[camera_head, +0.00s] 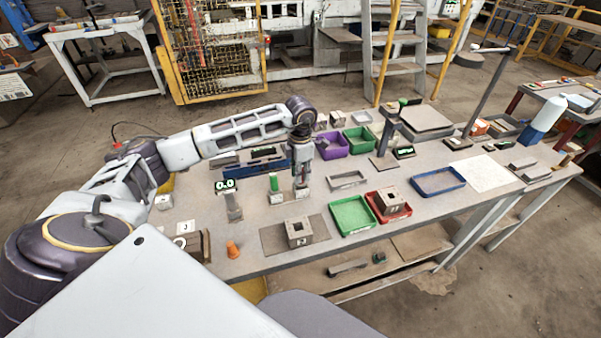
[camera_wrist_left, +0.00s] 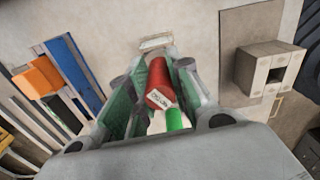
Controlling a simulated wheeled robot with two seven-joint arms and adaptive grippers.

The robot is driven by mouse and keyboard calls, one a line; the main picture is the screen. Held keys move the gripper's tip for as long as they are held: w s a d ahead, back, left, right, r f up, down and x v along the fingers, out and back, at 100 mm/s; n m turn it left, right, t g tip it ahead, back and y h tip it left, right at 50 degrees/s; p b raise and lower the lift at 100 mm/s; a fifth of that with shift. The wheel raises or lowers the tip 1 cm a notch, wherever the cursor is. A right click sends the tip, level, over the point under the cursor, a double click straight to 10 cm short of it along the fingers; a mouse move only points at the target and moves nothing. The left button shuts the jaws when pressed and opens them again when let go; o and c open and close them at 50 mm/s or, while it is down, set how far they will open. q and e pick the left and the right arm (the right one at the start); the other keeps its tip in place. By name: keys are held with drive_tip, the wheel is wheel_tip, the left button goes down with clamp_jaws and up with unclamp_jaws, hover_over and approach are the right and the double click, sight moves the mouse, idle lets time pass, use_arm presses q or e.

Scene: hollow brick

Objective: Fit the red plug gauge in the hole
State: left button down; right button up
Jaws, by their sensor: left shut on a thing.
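The red plug gauge (camera_wrist_left: 158,82) is between the fingers of my left gripper (camera_wrist_left: 155,92), with a small label on its near end. In the head view my left gripper (camera_head: 301,172) points down over the table, above a small light block (camera_head: 301,192); the gauge is hardly visible there. A hollow brick (camera_head: 299,231) stands on a dark mat near the front edge, in front of the gripper. It also shows in the wrist view (camera_wrist_left: 252,70), off to the right, with a square opening. A second hollow brick (camera_head: 391,199) stands in a red tray. My right gripper is out of view.
A green plug (camera_head: 274,183) stands beside the gripper, close to its fingers in the wrist view (camera_wrist_left: 174,120). A metal frame (camera_head: 347,180) lies right of the gripper.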

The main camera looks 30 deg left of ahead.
use_arm(q)
drive_tip(key=c, duration=1.2)
unclamp_jaws()
drive_tip(key=shift+r, duration=0.1)
drive_tip(key=shift+r, duration=5.95)
drive_tip(key=shift+s+f, duration=0.1)
